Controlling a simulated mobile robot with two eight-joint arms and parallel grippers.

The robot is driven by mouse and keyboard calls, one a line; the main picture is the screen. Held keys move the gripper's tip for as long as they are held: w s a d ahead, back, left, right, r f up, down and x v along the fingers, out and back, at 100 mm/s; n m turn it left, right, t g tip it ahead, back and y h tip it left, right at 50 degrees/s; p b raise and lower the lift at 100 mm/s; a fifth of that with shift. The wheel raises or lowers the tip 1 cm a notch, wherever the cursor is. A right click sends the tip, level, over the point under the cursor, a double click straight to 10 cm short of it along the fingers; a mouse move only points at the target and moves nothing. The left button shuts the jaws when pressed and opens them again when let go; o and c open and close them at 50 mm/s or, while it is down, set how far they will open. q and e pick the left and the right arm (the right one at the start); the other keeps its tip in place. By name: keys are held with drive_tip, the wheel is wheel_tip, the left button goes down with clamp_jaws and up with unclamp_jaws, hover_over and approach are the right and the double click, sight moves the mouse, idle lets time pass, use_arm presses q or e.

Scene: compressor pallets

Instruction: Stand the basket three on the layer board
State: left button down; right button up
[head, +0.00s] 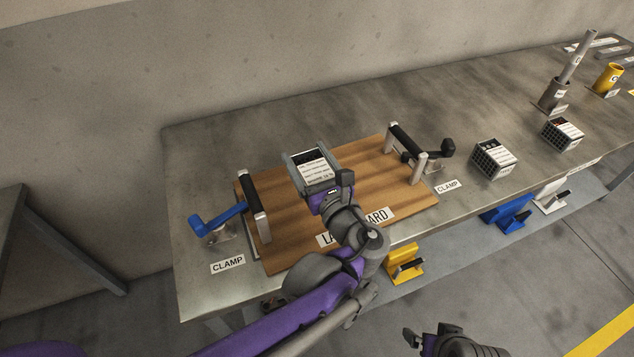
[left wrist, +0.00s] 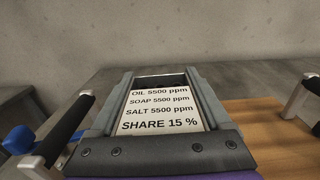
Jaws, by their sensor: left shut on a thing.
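My left gripper (head: 311,158) is shut on a small basket (head: 313,173) with a white printed card on top. The card in the left wrist view (left wrist: 160,108) reads oil, soap and salt 5500 ppm, share 15 %. No basket number is readable. The fingers lie along both sides of the basket, which is over the middle of the brown layer board (head: 280,238). I cannot tell whether its base touches the board. My arm partly covers the board's name label. My right gripper (head: 432,337) shows only partly at the bottom edge, away from the board.
Two dark-handled uprights stand at the board's ends, by a blue clamp lever (head: 218,218) and a black clamp lever (head: 436,148). Two similar baskets (head: 494,158) (head: 562,135) stand right on the metal table (head: 350,125). Grey and yellow cylinders stand beyond them.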

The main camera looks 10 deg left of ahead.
sight(308, 169)
use_arm(q)
wheel_tip(308, 169, down, 3)
drive_tip(key=shift+d+f+b, duration=0.1)
drive_tip(key=shift+b, duration=0.3)
drive_tip(key=shift+f+b, duration=0.75)
drive_tip(key=shift+f, duration=1.35)
use_arm(e)
drive_tip(key=shift+w+f, duration=0.15)
drive_tip(key=shift+f, duration=1.5)
use_arm(q)
drive_tip(key=shift+f, duration=0.15)
unclamp_jaws()
use_arm(e)
drive_tip(key=shift+f, duration=0.1)
use_arm(q)
drive_tip(key=shift+s+r, duration=0.1)
drive_tip(key=shift+r, duration=0.1)
drive_tip(key=p+v, duration=0.1)
drive_tip(key=v, duration=1)
drive_tip(key=shift+s+d+p, duration=0.3)
drive_tip(key=shift+p, duration=0.05)
use_arm(e)
wheel_tip(308, 169, up, 2)
drive_tip(key=shift+r, duration=0.1)
